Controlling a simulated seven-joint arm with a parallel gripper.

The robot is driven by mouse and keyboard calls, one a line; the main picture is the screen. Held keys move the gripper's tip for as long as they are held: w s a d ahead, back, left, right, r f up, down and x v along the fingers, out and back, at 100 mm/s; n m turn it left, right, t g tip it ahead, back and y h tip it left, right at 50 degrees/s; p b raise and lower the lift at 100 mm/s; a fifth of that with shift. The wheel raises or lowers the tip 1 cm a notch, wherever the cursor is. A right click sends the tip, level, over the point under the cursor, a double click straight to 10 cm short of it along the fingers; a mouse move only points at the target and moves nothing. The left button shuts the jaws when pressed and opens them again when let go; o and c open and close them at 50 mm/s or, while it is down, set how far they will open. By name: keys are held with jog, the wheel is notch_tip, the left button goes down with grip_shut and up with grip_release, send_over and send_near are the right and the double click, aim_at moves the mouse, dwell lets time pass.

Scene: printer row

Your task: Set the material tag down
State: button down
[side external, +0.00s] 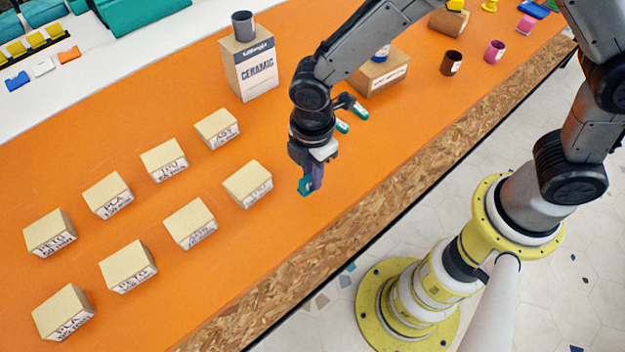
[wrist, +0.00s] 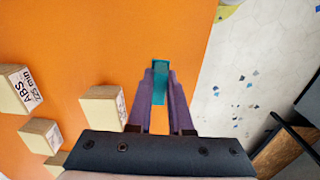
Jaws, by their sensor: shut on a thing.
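My gripper (side external: 312,182) is shut on a small teal tag (side external: 304,187) above the orange table, near its front edge. In the wrist view the teal tag (wrist: 160,72) sits between the two purple fingers of my gripper (wrist: 160,90), and its far end sticks out past the fingertips. No writing can be read on the tag. Its height above the table is hard to tell. Cream blocks with printed labels stand in two rows on the orange table (side external: 190,275); the nearest block (side external: 248,184) is left of my gripper.
Two green-and-white pieces (side external: 350,112) show beside my wrist. A brown cup (side external: 451,63) and a pink cup (side external: 495,51) stand at the right. Bare table lies between the blocks and the front edge.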

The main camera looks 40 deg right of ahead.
jog(key=shift+f, duration=1.55)
jog(key=shift+f, duration=0.15)
jog(key=c, duration=0.8)
grip_release()
jog(key=shift+c, duration=0.2)
